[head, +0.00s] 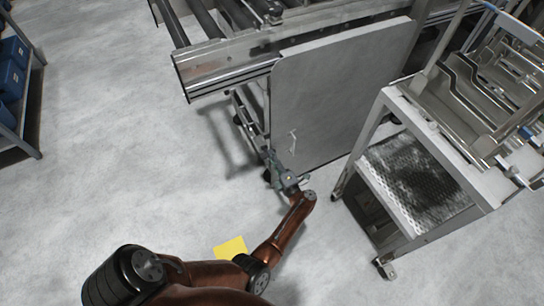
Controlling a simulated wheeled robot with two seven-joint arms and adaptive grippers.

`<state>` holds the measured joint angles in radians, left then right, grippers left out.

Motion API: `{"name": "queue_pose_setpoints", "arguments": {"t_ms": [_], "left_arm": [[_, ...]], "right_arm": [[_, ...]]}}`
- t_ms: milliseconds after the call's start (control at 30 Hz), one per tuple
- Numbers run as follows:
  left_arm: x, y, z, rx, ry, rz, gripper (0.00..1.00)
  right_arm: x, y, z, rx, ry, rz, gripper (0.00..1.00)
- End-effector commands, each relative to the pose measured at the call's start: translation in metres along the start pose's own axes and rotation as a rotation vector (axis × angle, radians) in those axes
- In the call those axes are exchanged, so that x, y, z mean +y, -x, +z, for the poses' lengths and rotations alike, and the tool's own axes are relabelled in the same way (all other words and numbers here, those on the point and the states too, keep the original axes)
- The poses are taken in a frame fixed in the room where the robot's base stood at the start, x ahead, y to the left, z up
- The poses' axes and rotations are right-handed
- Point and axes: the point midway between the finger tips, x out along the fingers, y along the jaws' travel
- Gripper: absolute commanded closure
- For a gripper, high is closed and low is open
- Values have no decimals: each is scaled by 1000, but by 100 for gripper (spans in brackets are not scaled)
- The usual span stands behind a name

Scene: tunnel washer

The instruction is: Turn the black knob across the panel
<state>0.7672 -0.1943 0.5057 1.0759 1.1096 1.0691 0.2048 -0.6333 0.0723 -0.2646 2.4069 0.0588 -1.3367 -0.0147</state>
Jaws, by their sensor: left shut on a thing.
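A large grey panel (345,95) stands upright at the front of the metal machine, in the middle of the head view. A small silver handle (293,141) sits on its lower left part. My left gripper (274,163) is at the panel's lower left edge, just below and left of that handle. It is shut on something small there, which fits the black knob. The knob itself is hidden behind the fingers and too small to make out. My right gripper is not in view.
A metal cart (408,205) with a perforated shelf stands close on the right, on casters. The roller conveyor frame (215,68) is behind the panel. A yellow square (230,247) lies on the floor. A shelf with blue bins (12,75) is far left. Floor between is clear.

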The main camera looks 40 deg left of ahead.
Motion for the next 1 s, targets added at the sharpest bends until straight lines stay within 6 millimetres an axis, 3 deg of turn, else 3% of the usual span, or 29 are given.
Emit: {"name": "queue_pose_setpoints", "arguments": {"t_ms": [267,633,767,1000], "left_arm": [[-1,0,0,-1,-1,-1,74],[-1,0,0,0,33,0,74],[-2,0,-1,0,148,1,74],[-1,0,-3,0,536,1,74]], "right_arm": [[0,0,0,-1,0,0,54],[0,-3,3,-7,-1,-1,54],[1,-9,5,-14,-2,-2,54],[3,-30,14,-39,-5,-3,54]]}}
